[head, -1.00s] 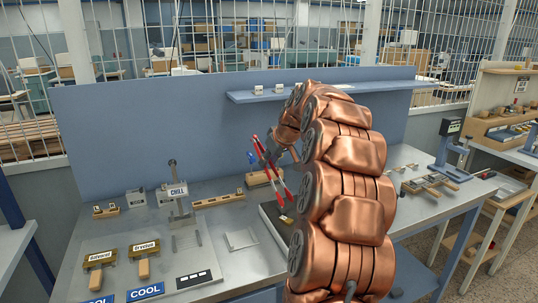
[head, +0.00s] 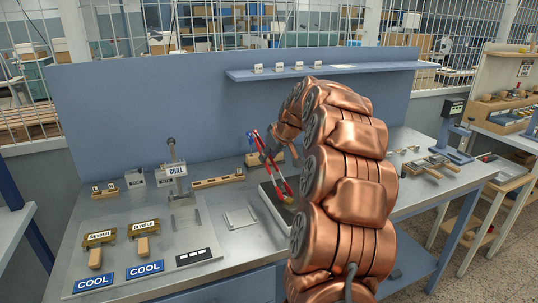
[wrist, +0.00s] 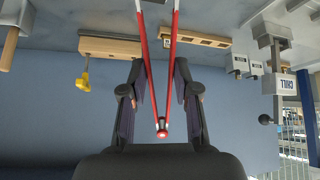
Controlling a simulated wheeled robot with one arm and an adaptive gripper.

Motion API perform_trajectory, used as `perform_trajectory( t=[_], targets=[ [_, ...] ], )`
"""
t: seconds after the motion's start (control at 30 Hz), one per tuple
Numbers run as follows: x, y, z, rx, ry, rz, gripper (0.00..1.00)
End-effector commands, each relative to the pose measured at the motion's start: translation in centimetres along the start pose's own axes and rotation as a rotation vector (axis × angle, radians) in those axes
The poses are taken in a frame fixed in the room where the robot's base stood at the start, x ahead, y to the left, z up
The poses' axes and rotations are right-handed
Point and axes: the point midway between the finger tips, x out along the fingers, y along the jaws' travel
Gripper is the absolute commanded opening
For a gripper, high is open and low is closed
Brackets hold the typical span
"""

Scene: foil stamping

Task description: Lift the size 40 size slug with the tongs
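My gripper (wrist: 160,95) is closed around the red tongs (wrist: 146,60), one dark finger on each side of them. The tongs' two arms are spread apart and run beyond the wrist view's upper edge. In the head view, the tongs (head: 276,172) slant down to the right, with their lower end over a dark tray (head: 266,200) on the bench. A wooden rack (head: 218,181) stands left of them, and it holds small pieces. A slotted wooden block (wrist: 195,40) shows beyond the tongs in the wrist view. No size number is readable, so I cannot tell which piece is size 40.
Two wooden-handled tools (head: 143,246) lie front left near blue COOL signs (head: 93,282). A blue shelf (head: 340,70) holds several small labelled blocks. A white pad (head: 240,218) lies left of the dark tray.

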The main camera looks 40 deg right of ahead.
Motion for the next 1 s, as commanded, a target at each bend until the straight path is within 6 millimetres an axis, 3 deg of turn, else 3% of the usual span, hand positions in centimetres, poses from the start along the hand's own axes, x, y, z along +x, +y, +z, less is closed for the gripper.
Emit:
perform_trajectory(
  t=[0.13, 0.4, 0.67, 1.0],
  targets=[
    [0.0, 0.0, 0.0, 0.000, 0.000, 0.000, 0.27],
    [0.0, 0.0, 0.0, 0.000, 0.000, 0.000, 0.00],
    [-0.2, 0.0, -0.1, 0.000, 0.000, 0.000, 0.00],
    [-2.7, 0.1, -2.1, -0.001, 0.004, 0.002, 0.00]
  ],
)
